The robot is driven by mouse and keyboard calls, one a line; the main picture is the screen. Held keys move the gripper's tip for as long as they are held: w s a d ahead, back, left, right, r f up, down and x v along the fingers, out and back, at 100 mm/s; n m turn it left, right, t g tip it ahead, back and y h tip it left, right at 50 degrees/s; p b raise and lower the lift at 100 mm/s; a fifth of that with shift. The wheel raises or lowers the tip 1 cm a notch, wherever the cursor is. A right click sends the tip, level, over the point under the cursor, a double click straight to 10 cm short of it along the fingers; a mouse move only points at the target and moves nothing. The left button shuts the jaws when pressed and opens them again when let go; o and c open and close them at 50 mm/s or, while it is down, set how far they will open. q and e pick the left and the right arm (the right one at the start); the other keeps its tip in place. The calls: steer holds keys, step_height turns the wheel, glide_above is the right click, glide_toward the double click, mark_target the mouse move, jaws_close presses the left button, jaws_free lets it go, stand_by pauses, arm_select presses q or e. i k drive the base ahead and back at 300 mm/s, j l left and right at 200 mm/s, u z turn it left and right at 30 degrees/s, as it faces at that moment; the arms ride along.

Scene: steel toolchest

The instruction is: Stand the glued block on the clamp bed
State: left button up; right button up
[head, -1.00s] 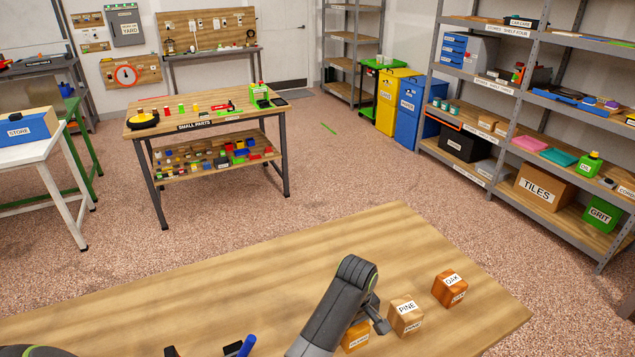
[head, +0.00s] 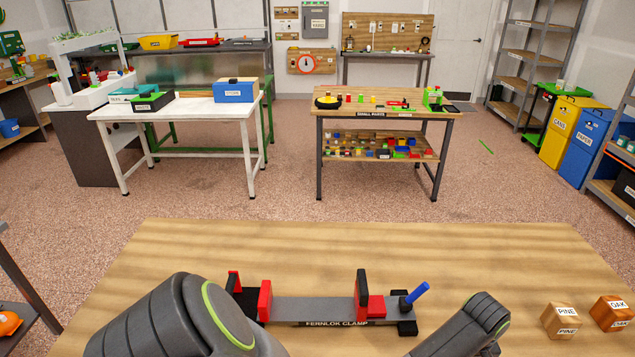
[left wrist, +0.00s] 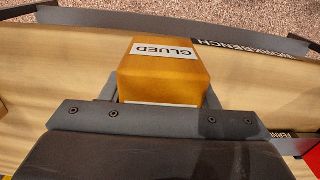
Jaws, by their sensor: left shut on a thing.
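The glued block (left wrist: 163,75) is orange-brown wood with a white GLUED label that reads upside down in the left wrist view. My left gripper (left wrist: 160,97) is shut on it, with a jaw at each side. The block and this gripper's fingers do not show in the head view. The Fernlok clamp (head: 318,308) lies on the wooden workbench (head: 330,245), with red jaws, a grey bed between them and a blue handle at its right end. The bed is empty. A corner of the clamp shows at lower right in the left wrist view. My right gripper is not in view.
A pine block (head: 560,321) and an oak block (head: 611,313) stand on the workbench right of the clamp. The bench top behind the clamp is clear. My dark arm links cover part of the front of the bench.

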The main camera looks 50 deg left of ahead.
mark_target(288, 308)
steer(key=k+j, duration=0.2)
steer(key=j, duration=0.15)
steer(key=k+j, duration=0.15)
steer(key=j, duration=0.15)
steer(key=k+j, duration=0.2)
steer(key=j, duration=0.15)
steer(key=k+j, duration=0.15)
steer(key=j, duration=0.2)
steer(key=i+j, duration=0.1)
steer(key=j, duration=0.45)
